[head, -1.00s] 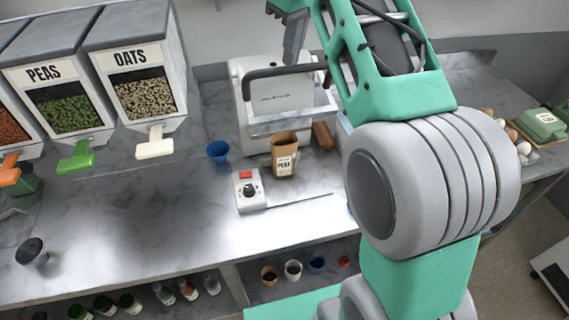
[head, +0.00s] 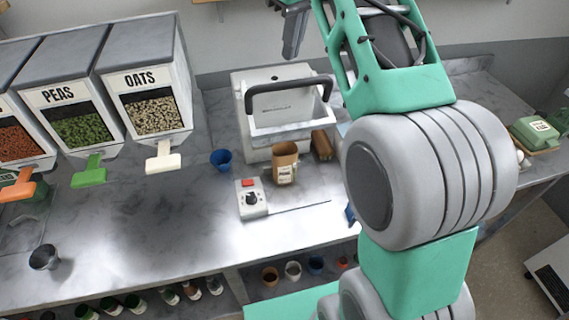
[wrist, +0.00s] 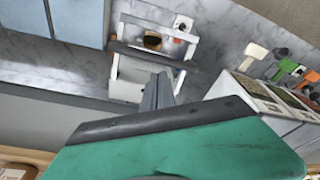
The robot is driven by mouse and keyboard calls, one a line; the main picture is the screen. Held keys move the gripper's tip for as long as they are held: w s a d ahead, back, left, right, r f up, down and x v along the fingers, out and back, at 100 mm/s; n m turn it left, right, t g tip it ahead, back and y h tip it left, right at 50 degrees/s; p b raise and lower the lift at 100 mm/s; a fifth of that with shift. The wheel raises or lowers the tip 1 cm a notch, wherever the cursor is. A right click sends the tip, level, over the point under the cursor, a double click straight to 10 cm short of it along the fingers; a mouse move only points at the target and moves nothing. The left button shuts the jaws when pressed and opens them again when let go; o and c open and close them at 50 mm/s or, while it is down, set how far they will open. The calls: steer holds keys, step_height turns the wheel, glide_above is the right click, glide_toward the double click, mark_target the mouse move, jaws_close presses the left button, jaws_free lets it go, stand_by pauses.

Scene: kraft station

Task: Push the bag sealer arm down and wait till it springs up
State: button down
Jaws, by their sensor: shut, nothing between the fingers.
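The white bag sealer (head: 262,82) stands at the back of the counter. Its arm, a dark U-shaped handle (head: 285,84), is raised in front of the body; it also shows as a dark bar in the wrist view (wrist: 145,53). A brown paper bag with a label (head: 285,172) stands open at the sealer's front. My gripper (head: 291,50) is shut and empty, above and apart from the handle in the head view. In the wrist view its fingers (wrist: 157,92) overlap the sealer's near side; the exact gap cannot be told there.
A small control box (head: 251,198) with a red switch and dial sits in front. A blue cup (head: 221,158) stands left of the bag, and a brown roll (head: 322,145) to its right. Dispensers (head: 148,105) stand at left. The front left counter is mostly clear.

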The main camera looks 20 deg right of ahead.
step_height(320, 180, up, 6)
steer(key=p, duration=0.4)
steer(key=shift+r, duration=0.2)
steer(key=s+f+m+t+b, duration=0.1)
steer(key=s+f, duration=0.3)
steer(key=f, duration=0.6)
steer(key=s+f+m+b, duration=0.2)
steer(key=s+f+m, duration=0.1)
steer(key=f, duration=0.7)
steer(key=s+f+m+t+h+b, duration=0.1)
steer(key=s+f, duration=0.4)
steer(key=f, duration=0.5)
steer(key=shift+s+f+m+t, duration=0.3)
steer(key=shift+f+m, duration=0.1)
steer(key=shift+m, duration=0.1)
